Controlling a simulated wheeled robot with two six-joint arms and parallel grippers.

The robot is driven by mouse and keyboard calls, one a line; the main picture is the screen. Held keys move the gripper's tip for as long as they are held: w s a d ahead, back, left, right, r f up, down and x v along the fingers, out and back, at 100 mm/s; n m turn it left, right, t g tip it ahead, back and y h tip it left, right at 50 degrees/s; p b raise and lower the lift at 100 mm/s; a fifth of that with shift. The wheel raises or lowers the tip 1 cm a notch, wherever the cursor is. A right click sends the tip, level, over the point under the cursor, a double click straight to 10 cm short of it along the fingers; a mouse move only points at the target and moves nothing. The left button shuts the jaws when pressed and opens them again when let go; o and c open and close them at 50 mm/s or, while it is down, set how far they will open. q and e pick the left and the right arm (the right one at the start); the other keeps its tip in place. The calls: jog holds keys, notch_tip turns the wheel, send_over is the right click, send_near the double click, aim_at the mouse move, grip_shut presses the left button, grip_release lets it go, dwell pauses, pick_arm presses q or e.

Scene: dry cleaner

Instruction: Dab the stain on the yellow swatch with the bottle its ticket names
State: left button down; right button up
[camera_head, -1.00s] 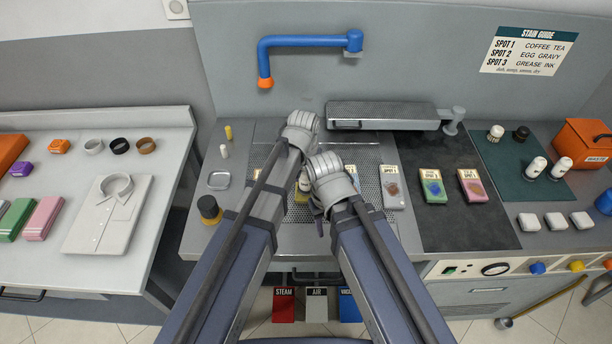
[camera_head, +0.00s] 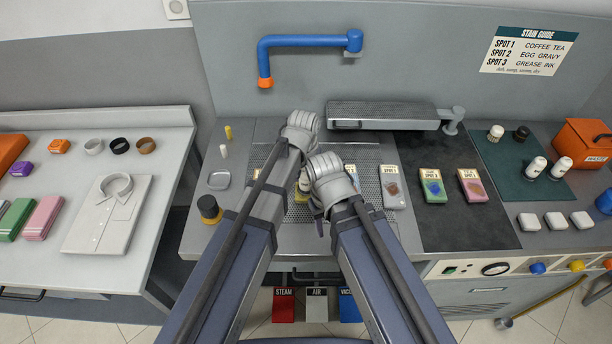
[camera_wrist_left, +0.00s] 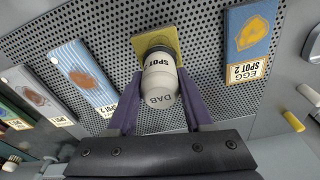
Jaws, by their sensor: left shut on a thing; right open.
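The yellow swatch (camera_wrist_left: 171,37) lies on the perforated board in the left wrist view. Its stain and ticket are hidden behind the bottle. My left gripper (camera_wrist_left: 155,98) is shut on a white bottle (camera_wrist_left: 160,85) marked SPOT and DAB; the number on it is not readable. The bottle is tipped over, its dark end at the swatch; whether they touch I cannot tell. In the head view my left gripper (camera_head: 303,168) is largely hidden by the arms, and the bottle shows as a small white patch. My right gripper (camera_head: 318,214) is open, close beside and in front of it.
A blue swatch (camera_wrist_left: 250,38) with an EGG SPOT 2 ticket lies beside the yellow one. Several other ticketed swatches lie to the right in the head view. Two white bottles (camera_head: 535,167) stand on a green mat (camera_head: 500,170). A stain guide (camera_head: 528,51) hangs behind.

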pick_arm(q)
notch_tip(320, 180, up, 7)
jog(key=p, duration=0.7)
pick_arm(e)
notch_tip(320, 180, up, 7)
dwell(0.3)
